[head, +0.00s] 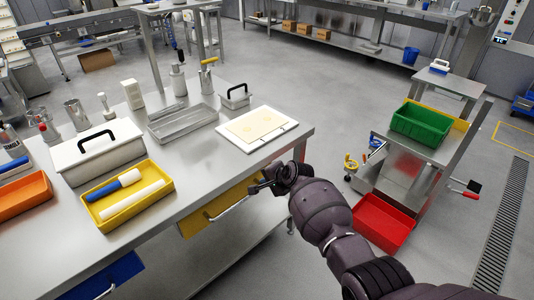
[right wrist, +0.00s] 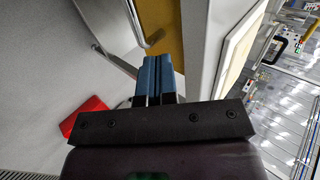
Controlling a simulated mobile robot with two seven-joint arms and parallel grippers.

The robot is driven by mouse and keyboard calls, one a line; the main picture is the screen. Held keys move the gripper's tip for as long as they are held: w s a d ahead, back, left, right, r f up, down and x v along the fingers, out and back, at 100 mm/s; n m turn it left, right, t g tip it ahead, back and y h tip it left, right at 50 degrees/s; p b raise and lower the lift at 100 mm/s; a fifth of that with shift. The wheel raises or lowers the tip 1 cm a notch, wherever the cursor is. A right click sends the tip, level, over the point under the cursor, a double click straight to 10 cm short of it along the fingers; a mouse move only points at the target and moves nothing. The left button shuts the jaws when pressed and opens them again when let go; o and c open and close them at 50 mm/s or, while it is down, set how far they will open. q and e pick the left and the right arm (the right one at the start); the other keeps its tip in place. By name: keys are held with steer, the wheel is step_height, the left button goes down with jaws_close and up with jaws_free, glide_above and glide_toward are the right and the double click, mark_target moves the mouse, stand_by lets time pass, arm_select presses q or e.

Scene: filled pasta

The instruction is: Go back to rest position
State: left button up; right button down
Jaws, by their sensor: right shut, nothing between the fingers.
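My right gripper (head: 262,187) is at the front edge of the steel table, near the yellow drawer (head: 225,205) and below the white board (head: 257,129). In the right wrist view its blue fingers (right wrist: 158,75) are together with nothing between them. The drawer's front also shows in the right wrist view (right wrist: 162,25), with its metal handle just beyond the fingertips; I cannot tell whether they touch. My left gripper is not in view.
The steel table (head: 190,180) holds a yellow tray (head: 165,199), a white lidded box (head: 98,150) and a metal tray (head: 182,124). A red bin (head: 383,222) is on the floor and a green bin (head: 420,123) on a cart at right.

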steer(key=w+d+r+n+t, duration=0.1)
steer(key=w+r+n+t, duration=0.15)
steer(key=r, duration=0.25)
steer(key=w+d+r+n+t, duration=0.1)
steer(key=w+r+n+t, duration=0.15)
steer(key=r, duration=0.25)
steer(key=s+d+f+n+t+h, duration=0.1)
steer(key=s+d+n+t+h, duration=0.3)
steer(key=s+d, duration=1.05)
steer(key=s+d+f+g+h, duration=0.1)
steer(key=s+d+f, duration=0.3)
steer(key=s, duration=0.6)
steer(key=s+d+f+g, duration=0.2)
steer(key=s+d+f, duration=0.2)
steer(key=s, duration=0.7)
steer(key=s+d+f+n+g+h, duration=0.1)
steer(key=s+d+f, duration=0.3)
steer(key=s, duration=0.7)
step_height(320, 180, down, 2)
steer(key=shift+s+d+g+h, duration=0.2)
steer(key=shift+d+g+h, duration=0.1)
steer(key=shift+d, duration=0.05)
